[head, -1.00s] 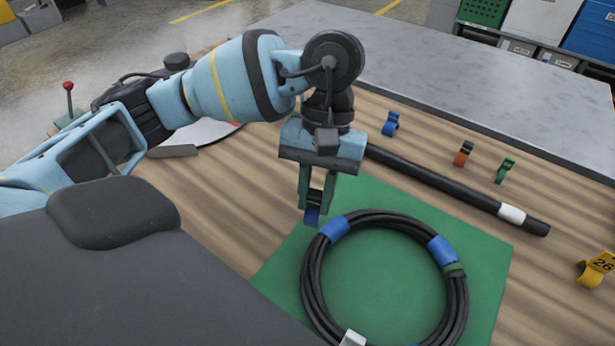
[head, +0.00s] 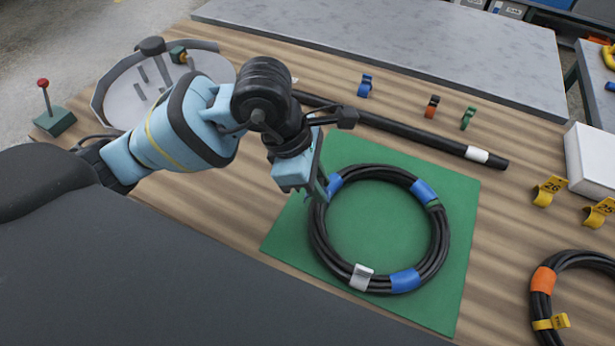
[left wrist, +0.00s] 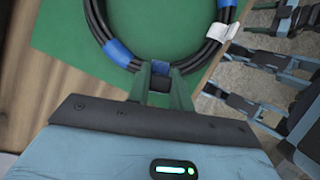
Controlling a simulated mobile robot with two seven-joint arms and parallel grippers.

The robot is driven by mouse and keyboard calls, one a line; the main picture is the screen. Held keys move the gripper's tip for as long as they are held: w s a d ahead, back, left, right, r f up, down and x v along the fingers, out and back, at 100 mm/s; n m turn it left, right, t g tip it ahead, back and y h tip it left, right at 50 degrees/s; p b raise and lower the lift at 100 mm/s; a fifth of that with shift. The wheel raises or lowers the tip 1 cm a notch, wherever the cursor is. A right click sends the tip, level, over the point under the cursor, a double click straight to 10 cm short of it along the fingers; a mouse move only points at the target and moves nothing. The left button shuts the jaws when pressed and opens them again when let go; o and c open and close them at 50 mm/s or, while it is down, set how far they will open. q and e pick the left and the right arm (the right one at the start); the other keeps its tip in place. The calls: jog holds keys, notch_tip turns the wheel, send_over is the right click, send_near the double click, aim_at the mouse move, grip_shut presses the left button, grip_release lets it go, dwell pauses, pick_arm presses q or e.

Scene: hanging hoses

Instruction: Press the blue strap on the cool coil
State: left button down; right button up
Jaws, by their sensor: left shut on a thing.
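The cool coil (head: 319,240), a ring of black hose with blue bands, lies on the green mat (head: 285,235). Blue bands show at its upper left (head: 335,184), upper right (head: 424,190) and bottom (head: 404,280). A white tag (head: 361,277) wraps its lower left. My left gripper (head: 323,192) is at the coil's left side, pointing down. In the left wrist view its fingers (left wrist: 162,76) are shut on a small blue strap (left wrist: 160,67), at the hose beside a blue band (left wrist: 119,53). I cannot tell how far the strap sits around the hose. My right gripper is out of view.
A black rod with a white band (head: 477,154) lies behind the mat. Blue (head: 365,85), orange (head: 432,106) and green (head: 468,118) clips stand beyond it. Yellow tags (head: 548,190), a white box (head: 592,160) and an orange-banded coil (head: 541,290) are at right.

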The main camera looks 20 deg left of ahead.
pick_arm(q)
jog(key=shift+d+r+n, duration=0.1)
jog(key=shift+r+n, duration=0.05)
jog(key=shift+n, duration=0.35)
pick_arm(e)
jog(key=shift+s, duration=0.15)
pick_arm(q)
jog(key=shift+f, duration=0.2)
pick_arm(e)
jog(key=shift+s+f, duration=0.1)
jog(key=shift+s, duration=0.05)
pick_arm(q)
jog(key=shift+f, duration=0.3)
jog(key=shift+f+b, duration=0.7)
jog(key=shift+f, duration=0.15)
jog(key=shift+f+b, duration=0.35)
jog(key=shift+f, duration=0.3)
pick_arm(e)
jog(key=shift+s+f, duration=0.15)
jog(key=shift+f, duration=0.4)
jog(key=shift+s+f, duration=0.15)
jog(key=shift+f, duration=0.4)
pick_arm(q)
jog(key=shift+f, duration=0.35)
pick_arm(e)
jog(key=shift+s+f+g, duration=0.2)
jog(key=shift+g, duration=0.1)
